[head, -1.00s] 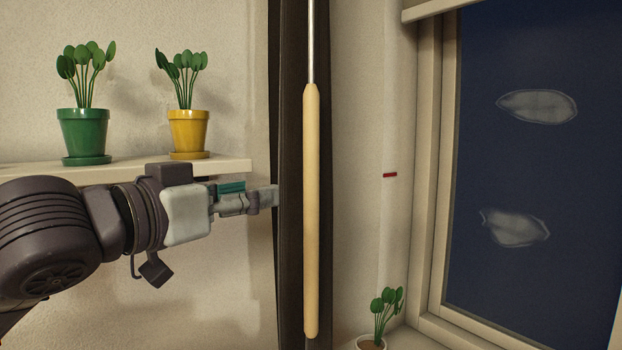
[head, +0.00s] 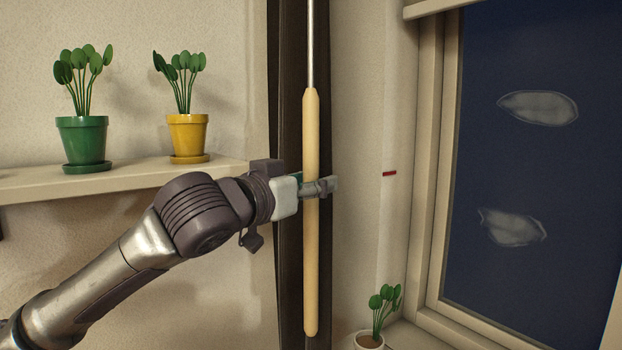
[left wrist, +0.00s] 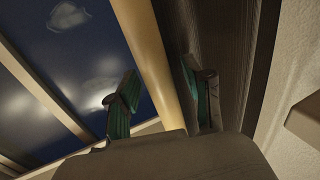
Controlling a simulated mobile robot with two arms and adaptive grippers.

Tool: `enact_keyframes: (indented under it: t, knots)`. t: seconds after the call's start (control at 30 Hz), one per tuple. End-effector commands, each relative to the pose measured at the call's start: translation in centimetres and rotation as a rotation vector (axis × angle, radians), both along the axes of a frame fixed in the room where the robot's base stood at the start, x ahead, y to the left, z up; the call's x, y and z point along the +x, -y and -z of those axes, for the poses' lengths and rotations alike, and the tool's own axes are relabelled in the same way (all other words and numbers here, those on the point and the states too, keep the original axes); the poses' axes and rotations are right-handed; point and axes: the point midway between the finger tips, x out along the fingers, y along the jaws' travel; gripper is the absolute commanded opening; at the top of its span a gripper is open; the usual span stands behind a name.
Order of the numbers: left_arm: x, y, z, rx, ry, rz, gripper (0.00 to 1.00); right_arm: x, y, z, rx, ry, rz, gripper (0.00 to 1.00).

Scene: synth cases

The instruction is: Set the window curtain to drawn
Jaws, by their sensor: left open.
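The dark curtain (head: 289,240) hangs bunched in a narrow strip left of the window (head: 540,170). In front of it hangs a wand with a pale wooden handle (head: 311,260) on a thin metal rod (head: 310,45). My left gripper (head: 324,187) is at about the handle's middle height, with its fingers reaching past the handle. In the left wrist view, the handle (left wrist: 150,60) passes between the two open teal-padded fingers of this gripper (left wrist: 163,95), and the curtain (left wrist: 213,45) is behind the right finger. I cannot tell whether either finger touches the handle. My right gripper is out of view.
A shelf (head: 30,187) at left holds a green pot (head: 82,140) and a yellow pot (head: 187,135) with plants, just above my left arm. A small potted plant (head: 370,340) stands on the sill. A red mark (head: 389,173) is on the wall by the window.

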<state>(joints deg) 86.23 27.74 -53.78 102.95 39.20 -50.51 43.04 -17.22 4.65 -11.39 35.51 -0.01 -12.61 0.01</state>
Motion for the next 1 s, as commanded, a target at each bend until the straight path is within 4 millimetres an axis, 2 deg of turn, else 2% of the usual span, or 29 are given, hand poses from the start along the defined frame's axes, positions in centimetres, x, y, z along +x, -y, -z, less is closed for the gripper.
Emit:
enact_keyframes:
  t: [0.23, 0.53, 1.0]
  knots:
    - [0.03, 0.04, 0.0, -0.001, 0.001, 0.0, 0.51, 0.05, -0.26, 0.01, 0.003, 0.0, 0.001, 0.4]
    - [0.02, 0.02, 0.0, 0.0, 0.0, 0.0, 0.01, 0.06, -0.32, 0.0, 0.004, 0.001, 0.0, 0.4]
    - [0.31, 0.51, -0.05, 0.0, -0.001, 0.001, 0.0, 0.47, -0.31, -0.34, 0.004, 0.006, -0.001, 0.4]
